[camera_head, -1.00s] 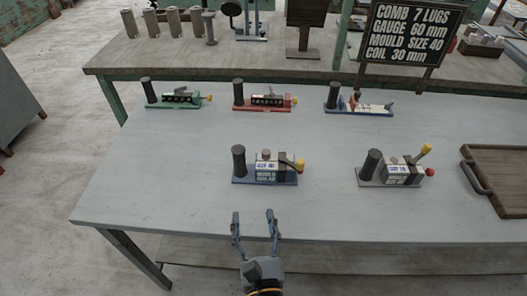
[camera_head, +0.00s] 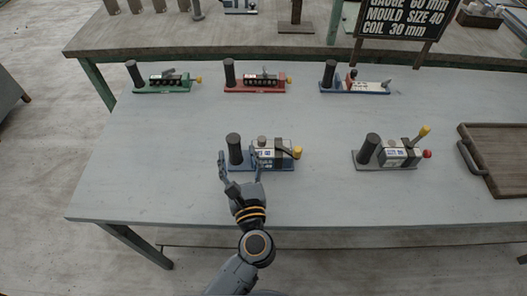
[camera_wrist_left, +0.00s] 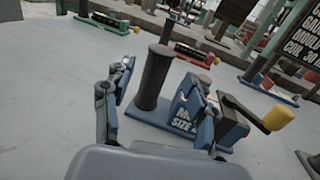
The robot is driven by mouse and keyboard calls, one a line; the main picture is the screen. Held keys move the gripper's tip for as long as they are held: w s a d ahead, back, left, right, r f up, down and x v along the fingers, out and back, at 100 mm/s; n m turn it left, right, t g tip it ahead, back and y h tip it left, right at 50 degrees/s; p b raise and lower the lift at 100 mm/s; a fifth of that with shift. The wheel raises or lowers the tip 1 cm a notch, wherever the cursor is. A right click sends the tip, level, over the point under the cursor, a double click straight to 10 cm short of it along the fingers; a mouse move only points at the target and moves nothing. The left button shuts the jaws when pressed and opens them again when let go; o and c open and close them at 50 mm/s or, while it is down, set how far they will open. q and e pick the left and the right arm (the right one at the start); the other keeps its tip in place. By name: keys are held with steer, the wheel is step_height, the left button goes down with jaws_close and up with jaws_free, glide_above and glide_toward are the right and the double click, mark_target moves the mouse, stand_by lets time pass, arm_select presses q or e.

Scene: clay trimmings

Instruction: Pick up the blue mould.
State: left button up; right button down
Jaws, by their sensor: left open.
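The front blue mould (camera_head: 284,167) stands on the table with a dark upright handle post (camera_head: 234,146) at its left end, a pale labelled block and a yellow-knobbed lever. My left gripper (camera_head: 240,166) is open at its near side, partly covering its base. In the left wrist view, the post (camera_wrist_left: 153,78) appears between the open fingers (camera_wrist_left: 160,102), with the labelled blue block (camera_wrist_left: 187,108) behind the right finger. I cannot tell whether the fingertips reach around the post; nothing is gripped. Another device with a blue base (camera_head: 355,88) stands at the back right. My right gripper is not in view.
A grey mould (camera_head: 386,163) stands to the right, with a brown tray (camera_head: 496,165) beyond it. Green (camera_head: 162,86) and red (camera_head: 255,86) devices stand in the back row. A sign (camera_head: 402,18) is behind. The table's left front is clear.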

mark_target(235, 148)
arm_select(q)
steer(key=p+x, duration=0.1)
steer(key=x, duration=0.3)
steer(key=shift+w+a+f, duration=0.15)
steer(key=shift+w+a, duration=0.05)
steer(key=shift+w, duration=0.15)
jaws_close()
